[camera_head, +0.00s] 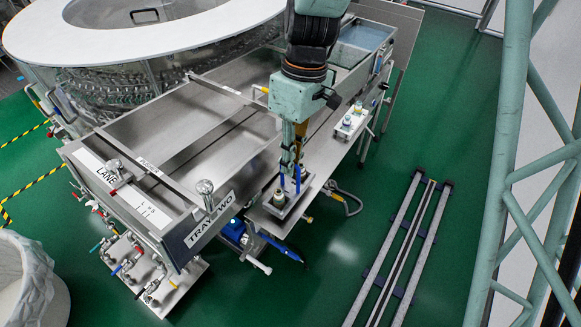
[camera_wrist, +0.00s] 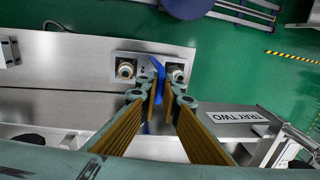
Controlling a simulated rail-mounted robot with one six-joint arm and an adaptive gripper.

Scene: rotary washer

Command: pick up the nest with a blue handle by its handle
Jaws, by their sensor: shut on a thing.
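The nest (camera_wrist: 143,61) is a pale plate marked 2, with two round cream-and-dark fittings, in the wrist view. It also shows in the head view as a small plate (camera_head: 266,208) at the near end of the steel side shelf. Its blue handle (camera_wrist: 157,69) rises between the two fittings. My gripper (camera_wrist: 161,96) comes down over the plate with its fingers shut on the blue handle. In the head view my gripper (camera_head: 290,176) hides part of the nest. I cannot tell whether the plate touches the shelf.
A second small plate with fittings (camera_head: 350,124) sits farther back on the shelf. The steel tank marked TRAY TWO (camera_head: 210,220) stands just left. Valves and hoses (camera_head: 130,262) hang at its front. Green floor with parallel rails (camera_head: 400,250) lies to the right.

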